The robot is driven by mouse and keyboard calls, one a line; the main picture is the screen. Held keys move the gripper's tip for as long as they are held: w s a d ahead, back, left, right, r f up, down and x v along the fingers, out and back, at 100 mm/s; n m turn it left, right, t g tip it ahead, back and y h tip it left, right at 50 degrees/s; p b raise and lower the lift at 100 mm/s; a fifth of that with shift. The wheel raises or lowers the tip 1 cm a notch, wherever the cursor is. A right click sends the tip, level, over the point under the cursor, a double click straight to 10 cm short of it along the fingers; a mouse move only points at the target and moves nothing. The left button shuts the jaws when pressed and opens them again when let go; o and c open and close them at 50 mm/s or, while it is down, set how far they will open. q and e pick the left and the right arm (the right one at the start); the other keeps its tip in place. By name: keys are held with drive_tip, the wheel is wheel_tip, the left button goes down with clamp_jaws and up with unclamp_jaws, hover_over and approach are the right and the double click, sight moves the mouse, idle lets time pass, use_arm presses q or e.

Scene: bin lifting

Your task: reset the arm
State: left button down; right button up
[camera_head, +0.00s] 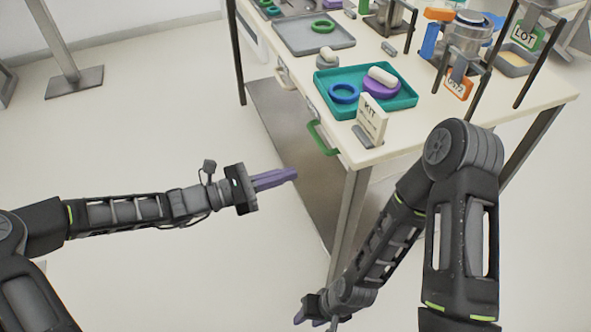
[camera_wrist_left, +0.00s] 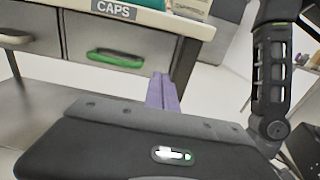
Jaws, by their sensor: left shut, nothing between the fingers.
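My left gripper (camera_head: 275,179) reaches in from the left in the head view, over the floor and short of the workbench. Its purple fingers are closed together and empty. They also show in the left wrist view (camera_wrist_left: 162,92), below a drawer front. My right arm folds down in front of the bench's near corner. My right gripper (camera_head: 312,312) is low at the bottom of the head view, pointing left. Only part of its purple fingers shows, and I cannot tell whether they are apart.
The white workbench (camera_head: 400,143) holds a teal tray (camera_head: 402,100) with a blue ring and a purple piece, a KIT card (camera_head: 371,118), a grey tray (camera_head: 300,42) and metal fixtures. A green drawer handle (camera_wrist_left: 115,60) sits under the CAPS label.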

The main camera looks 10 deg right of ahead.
idle(0.5)
use_arm(q)
drive_tip(key=s+a+f+m+g+y+p, duration=0.2)
drive_tip(key=s+f+m+y, duration=0.3)
drive_tip(key=f, duration=0.5)
drive_tip(key=s+a+f+m+g+y+p, duration=0.1)
drive_tip(key=s+a+f+m+y, duration=0.25)
drive_tip(key=s+f, duration=0.55)
drive_tip(key=s+a+m+y+p, duration=0.4)
drive_tip(key=s+a+m+p, duration=0.2)
drive_tip(key=s+m, duration=0.4)
drive_tip(key=shift+a+g+y+p, duration=0.2)
drive_tip(key=shift+g+y+p, duration=0.15)
drive_tip(key=shift+p, duration=0.2)
drive_tip(key=shift+m, duration=0.25)
